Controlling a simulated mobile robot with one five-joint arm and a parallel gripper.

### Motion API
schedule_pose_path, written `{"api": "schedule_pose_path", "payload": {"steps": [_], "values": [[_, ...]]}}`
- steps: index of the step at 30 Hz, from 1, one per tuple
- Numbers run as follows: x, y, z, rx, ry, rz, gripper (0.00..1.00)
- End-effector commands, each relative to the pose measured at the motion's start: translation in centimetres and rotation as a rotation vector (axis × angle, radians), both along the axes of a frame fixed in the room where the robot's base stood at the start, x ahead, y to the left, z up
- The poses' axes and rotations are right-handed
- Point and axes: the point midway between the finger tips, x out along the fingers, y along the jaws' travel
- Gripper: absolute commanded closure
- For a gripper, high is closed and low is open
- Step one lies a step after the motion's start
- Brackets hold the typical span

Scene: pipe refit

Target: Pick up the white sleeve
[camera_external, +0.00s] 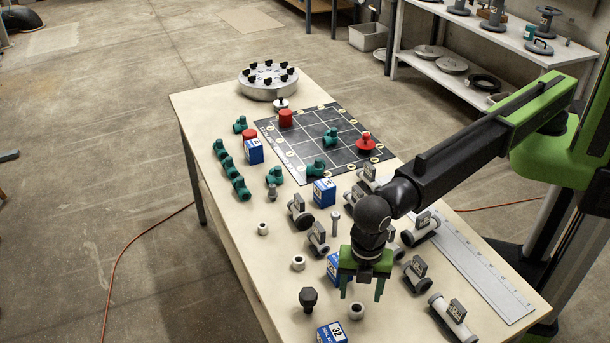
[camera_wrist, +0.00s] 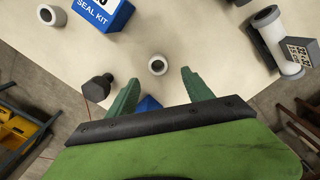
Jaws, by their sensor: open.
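Three short white sleeves stand on the table. The nearest white sleeve (camera_external: 356,310) is just in front of and below my gripper in the external view. In the wrist view this sleeve (camera_wrist: 157,66) shows its dark bore, beyond and between the fingertips. A second white sleeve (camera_external: 298,262) is further left and also shows in the wrist view at upper left (camera_wrist: 50,15). A third white sleeve (camera_external: 263,228) is further back. My gripper (camera_external: 361,291) points down, its green fingers (camera_wrist: 160,78) apart with nothing held between them.
A black hex-headed plug (camera_external: 308,298) stands left of the nearest sleeve. A blue box (camera_external: 332,333) is in front, partly hidden by my gripper in the wrist view. Another blue box (camera_external: 335,266) is behind. Grey pipe fittings (camera_external: 454,318) stand to the right.

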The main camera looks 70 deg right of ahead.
Motion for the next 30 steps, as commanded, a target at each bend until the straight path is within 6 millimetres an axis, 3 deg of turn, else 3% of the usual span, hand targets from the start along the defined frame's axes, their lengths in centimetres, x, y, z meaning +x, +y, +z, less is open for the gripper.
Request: {"api": "schedule_pose_path", "payload": {"steps": [1, 10, 19, 27, 30], "values": [[0.0, 0.0, -1.9, 0.000, 0.000, 0.000, 0.40], [0.1, -0.1, -2.7, 0.000, 0.000, -0.001, 0.40], [0.4, -0.4, -7.4, 0.000, 0.000, -0.001, 0.40], [0.4, -0.4, -7.3, 0.000, 0.000, -0.001, 0.40], [0.4, -0.4, -7.3, 0.000, 0.000, -0.001, 0.53]]}}
